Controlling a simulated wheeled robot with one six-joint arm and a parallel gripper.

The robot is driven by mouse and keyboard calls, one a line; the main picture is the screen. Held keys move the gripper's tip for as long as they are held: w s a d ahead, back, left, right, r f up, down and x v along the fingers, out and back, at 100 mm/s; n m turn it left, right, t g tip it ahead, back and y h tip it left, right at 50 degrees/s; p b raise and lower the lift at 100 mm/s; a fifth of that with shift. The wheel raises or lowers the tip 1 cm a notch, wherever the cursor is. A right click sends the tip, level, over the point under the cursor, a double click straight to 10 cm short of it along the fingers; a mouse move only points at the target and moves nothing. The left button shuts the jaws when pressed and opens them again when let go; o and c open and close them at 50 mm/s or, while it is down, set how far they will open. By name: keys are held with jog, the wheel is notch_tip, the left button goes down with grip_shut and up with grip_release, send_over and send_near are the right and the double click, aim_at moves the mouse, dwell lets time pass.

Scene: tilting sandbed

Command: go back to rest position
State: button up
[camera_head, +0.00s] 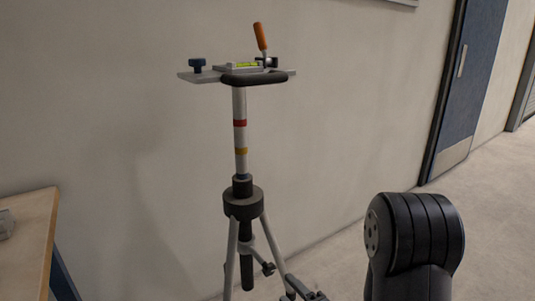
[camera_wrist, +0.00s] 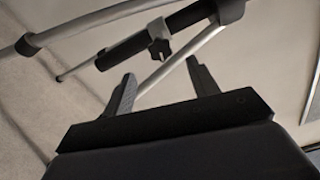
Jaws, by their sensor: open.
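My gripper (camera_wrist: 161,88) shows in the wrist view with its two black fingers spread apart and nothing between them on hold. Behind the fingers, the legs and dark centre column of a tripod (camera_wrist: 150,42) show tilted across the picture. The tripod (camera_head: 243,203) stands upright left of that link. I cannot tell from these views how far the fingers are from the tripod's legs.
A wooden table (camera_head: 40,225) is at the left edge. A wall stands behind. A blue door (camera_head: 470,85) and open floor (camera_head: 497,200) are at the right.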

aim_at(271, 271)
jog(key=b+x, duration=0.1)
jog(key=x, duration=0.8)
jog(key=shift+w+a, duration=0.15)
jog(key=shift+a, duration=0.05)
jog(key=n+b, duration=0.2)
jog(key=n, duration=0.3)
jog(key=n+b, duration=0.1)
jog(key=n, duration=0.9)
jog(key=shift+n, duration=2.6)
jog(key=shift+d+r, duration=0.1)
